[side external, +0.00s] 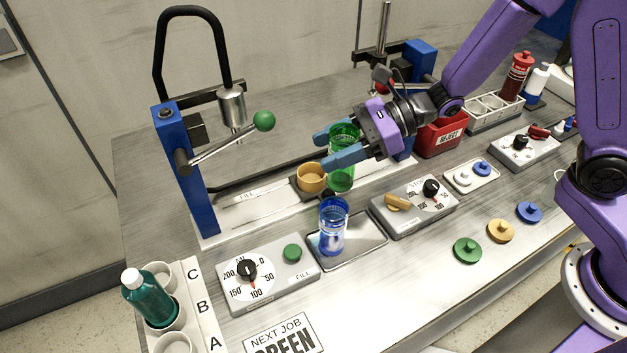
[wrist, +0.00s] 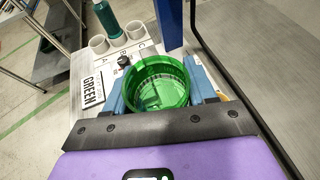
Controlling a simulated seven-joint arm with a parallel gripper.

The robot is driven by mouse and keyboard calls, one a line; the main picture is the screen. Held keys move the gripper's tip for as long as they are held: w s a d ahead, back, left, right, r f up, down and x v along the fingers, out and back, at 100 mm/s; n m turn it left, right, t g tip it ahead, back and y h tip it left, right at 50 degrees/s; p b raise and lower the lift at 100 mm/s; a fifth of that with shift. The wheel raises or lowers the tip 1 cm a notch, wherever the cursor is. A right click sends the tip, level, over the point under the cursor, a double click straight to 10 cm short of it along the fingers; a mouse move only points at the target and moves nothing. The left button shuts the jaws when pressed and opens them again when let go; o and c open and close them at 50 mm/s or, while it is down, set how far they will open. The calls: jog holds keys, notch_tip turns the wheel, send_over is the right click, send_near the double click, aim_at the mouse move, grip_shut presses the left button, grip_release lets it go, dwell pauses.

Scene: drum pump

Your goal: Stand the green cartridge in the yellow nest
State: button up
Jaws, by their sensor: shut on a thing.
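The green cartridge (side external: 342,172) is a clear green cup, held upright between the blue fingers of my gripper (side external: 341,148). In the wrist view its open rim (wrist: 158,86) faces the camera, with a finger on each side. The yellow nest (side external: 311,177) is a round orange-yellow cup on the rail behind the dials. The cartridge is just to the right of the nest in the side view, outside it. I cannot tell how high the cartridge's base is above the rail.
A blue cartridge (side external: 333,228) stands on a metal tray (side external: 362,243) in front. A blue press post (side external: 183,170) with a green-knobbed lever (side external: 263,121) stands left of the nest. A dial box (side external: 412,205) is at front right, and a red reject bin (side external: 441,134) is behind right.

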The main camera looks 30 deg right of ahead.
jog(key=w+m+t+h, duration=0.4)
jog(key=w+m+t, duration=0.3)
jog(key=w, duration=0.3)
jog(key=shift+w+a+f, duration=0.15)
jog(key=shift+w+a, duration=0.15)
jog(key=shift+w, duration=0.1)
dwell(0.9)
jog(key=shift+h, duration=0.3)
jog(key=shift+m, duration=0.3)
jog(key=shift+d+f, duration=0.1)
jog(key=shift+f, duration=3.95)
jog(key=shift+f, duration=0.1)
jog(key=o, duration=1.3)
